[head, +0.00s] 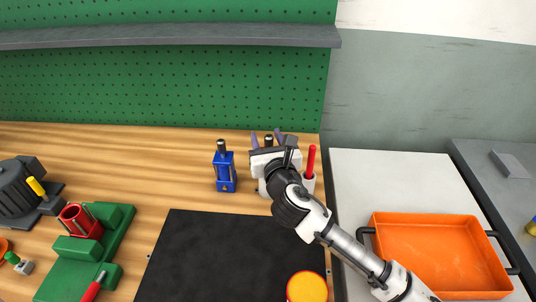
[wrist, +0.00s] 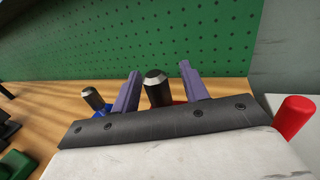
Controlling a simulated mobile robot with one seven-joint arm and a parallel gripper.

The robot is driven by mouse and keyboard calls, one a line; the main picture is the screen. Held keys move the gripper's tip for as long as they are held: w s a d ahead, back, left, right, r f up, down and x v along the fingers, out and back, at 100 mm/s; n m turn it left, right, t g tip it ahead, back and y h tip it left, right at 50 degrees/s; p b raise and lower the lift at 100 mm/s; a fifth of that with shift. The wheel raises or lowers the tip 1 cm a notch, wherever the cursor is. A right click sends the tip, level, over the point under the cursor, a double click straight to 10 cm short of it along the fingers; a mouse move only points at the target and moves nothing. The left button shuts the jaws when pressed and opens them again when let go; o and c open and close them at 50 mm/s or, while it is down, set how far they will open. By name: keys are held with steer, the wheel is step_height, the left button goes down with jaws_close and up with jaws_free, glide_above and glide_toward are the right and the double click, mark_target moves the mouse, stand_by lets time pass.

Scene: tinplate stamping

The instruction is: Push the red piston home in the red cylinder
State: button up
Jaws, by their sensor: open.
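My gripper (head: 267,139) is open, with its two purple fingers pointing away toward the pegboard. In the wrist view a black knob with a bevelled silver rim (wrist: 157,88) stands between the fingers, with gaps on both sides; it also shows in the head view (head: 268,141). A sliver of red shows below it, so it looks like the red piston's knob. My gripper hides nearly all of the red cylinder's body, and I cannot tell how far the piston stands out. A blue cylinder (head: 225,172) with a similar black knob stands upright just left.
A red handle (head: 311,160) stands close right of my gripper. A black mat (head: 210,255) lies in front, with a yellow-topped round thing (head: 307,287). A green fixture (head: 108,240) holds a red cup (head: 74,224) at left. An orange tray (head: 435,250) is at right.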

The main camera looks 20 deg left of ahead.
steer(key=shift+c, duration=0.4)
jaws_close()
steer(key=shift+r, duration=0.1)
